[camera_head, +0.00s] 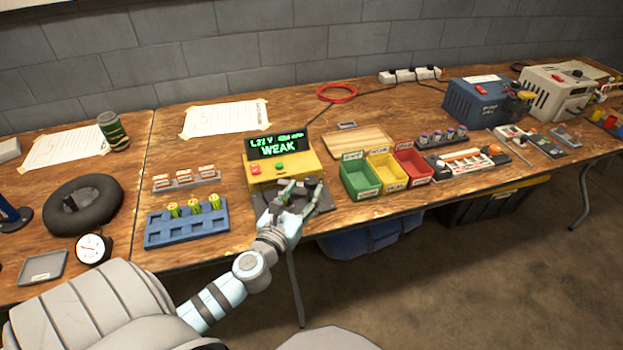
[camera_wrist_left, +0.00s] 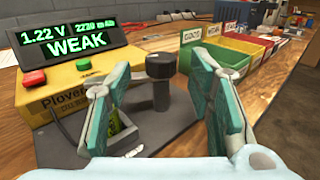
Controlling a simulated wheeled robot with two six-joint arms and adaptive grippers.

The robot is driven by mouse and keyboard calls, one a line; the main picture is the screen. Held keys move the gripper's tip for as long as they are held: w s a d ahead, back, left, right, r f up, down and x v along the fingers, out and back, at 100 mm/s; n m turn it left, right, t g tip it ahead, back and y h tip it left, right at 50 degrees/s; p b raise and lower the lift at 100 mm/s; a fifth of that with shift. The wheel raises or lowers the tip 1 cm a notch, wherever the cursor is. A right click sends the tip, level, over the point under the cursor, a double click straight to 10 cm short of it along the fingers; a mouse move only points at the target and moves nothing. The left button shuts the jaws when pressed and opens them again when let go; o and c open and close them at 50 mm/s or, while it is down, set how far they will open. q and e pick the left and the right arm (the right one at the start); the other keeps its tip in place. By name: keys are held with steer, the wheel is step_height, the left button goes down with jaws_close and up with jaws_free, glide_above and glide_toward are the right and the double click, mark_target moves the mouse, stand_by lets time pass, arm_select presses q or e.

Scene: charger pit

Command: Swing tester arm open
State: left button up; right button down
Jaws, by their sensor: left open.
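The yellow tester (camera_head: 285,165) stands on the bench with its display (camera_head: 277,146) reading "WEAK", with a red and a green button below. In the left wrist view the display (camera_wrist_left: 70,45) reads 1.22 V. The tester arm's black knob (camera_wrist_left: 160,66) stands upright on a dark base plate (camera_wrist_left: 165,125). A green cell (camera_wrist_left: 122,140) shows low behind the left finger; its seat is partly hidden. My left gripper (camera_head: 298,190) is open over the base plate. In the wrist view its fingers (camera_wrist_left: 155,90) are either side of the knob, with gaps visible. My right gripper is out of view.
Green (camera_head: 360,179), yellow (camera_head: 386,173) and red (camera_head: 413,162) bins stand right of the tester. A blue tray (camera_head: 187,234) with three cells lies to the left, a grey rack (camera_head: 187,182) behind it. Two power units (camera_head: 485,101) stand far right.

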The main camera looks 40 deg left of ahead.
mark_target(308, 187)
arm_select(q)
steer(key=shift+x, duration=2.15)
steer(key=shift+d, duration=0.1)
jaws_close()
